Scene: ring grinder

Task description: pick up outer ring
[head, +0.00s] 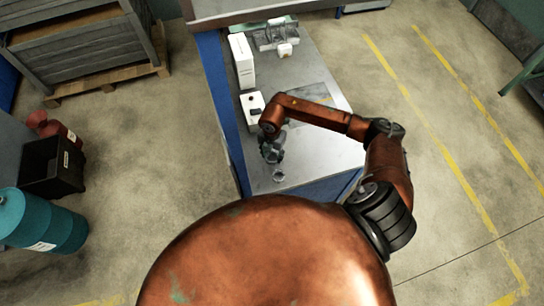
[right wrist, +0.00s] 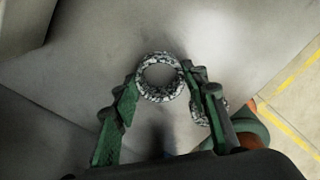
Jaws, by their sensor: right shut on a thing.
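My right gripper (head: 271,156) is over the near end of the grey workbench top (head: 318,165), pointing down. In the right wrist view its two green fingers (right wrist: 159,75) are shut on a grey, speckled ring (right wrist: 160,97), which sits between the fingertips. I take this as the outer ring. A second speckled piece (right wrist: 199,111) shows partly behind the right finger, which hides much of it. In the head view a small ring-like piece (head: 278,177) shows just below the gripper; I cannot tell which of the two it is. My left gripper is out of view.
A white box with a dark round top part (head: 252,107) stands close behind the gripper on the bench. A tall white box (head: 242,60) and a machine (head: 275,34) stand farther back. The bench's near edge is close to the gripper. The bench right of the gripper is clear.

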